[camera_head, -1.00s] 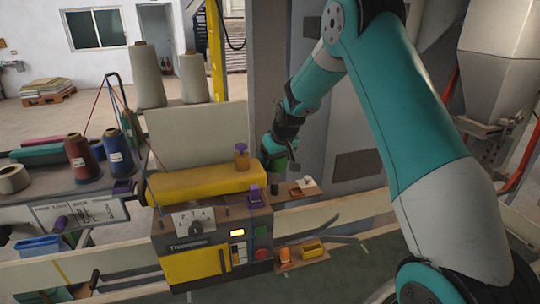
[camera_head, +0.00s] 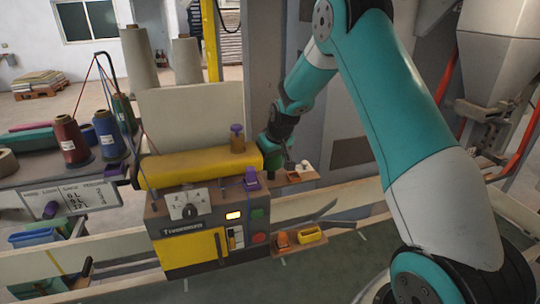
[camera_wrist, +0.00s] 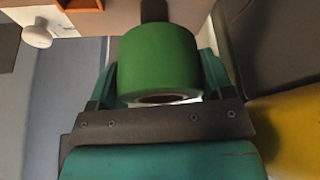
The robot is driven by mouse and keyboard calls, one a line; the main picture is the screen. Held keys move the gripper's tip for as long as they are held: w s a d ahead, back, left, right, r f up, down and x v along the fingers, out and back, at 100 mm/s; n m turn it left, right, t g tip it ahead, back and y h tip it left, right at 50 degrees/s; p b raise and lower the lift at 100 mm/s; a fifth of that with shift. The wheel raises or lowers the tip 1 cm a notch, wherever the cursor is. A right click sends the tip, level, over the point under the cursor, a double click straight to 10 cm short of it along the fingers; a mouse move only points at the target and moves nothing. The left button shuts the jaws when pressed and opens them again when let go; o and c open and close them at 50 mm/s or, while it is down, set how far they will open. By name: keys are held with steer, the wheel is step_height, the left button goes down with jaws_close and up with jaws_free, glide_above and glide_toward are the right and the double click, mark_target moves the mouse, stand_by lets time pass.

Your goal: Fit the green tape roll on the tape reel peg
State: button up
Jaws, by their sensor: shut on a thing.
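The green tape roll (camera_wrist: 160,60) is held between the two fingers of my gripper (camera_wrist: 158,78). The near end of the roll shows part of its pale hollow core. In the head view, the roll (camera_head: 273,160) is small and partly covered by my gripper (camera_head: 278,157), just right of the yellow cover. A dark upright post (camera_wrist: 154,10), which looks like the tape reel peg, shows just beyond the roll in the wrist view. Where the roll and the post meet is hidden, so I cannot tell whether they touch. The post is not clear in the head view.
A purple part (camera_head: 251,179) and the yellow cover (camera_head: 200,168) are close on the left. A grey wall stands behind.

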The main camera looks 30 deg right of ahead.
mark_target(271, 168)
steer(key=shift+s, duration=0.25)
stand_by(0.4)
steer(key=shift+f, duration=0.15)
steer(key=shift+f+b, duration=1.85)
steer(key=shift+f, duration=0.3)
steer(key=o, duration=1)
steer(key=shift+c, duration=0.2)
steer(key=shift+r, duration=0.1)
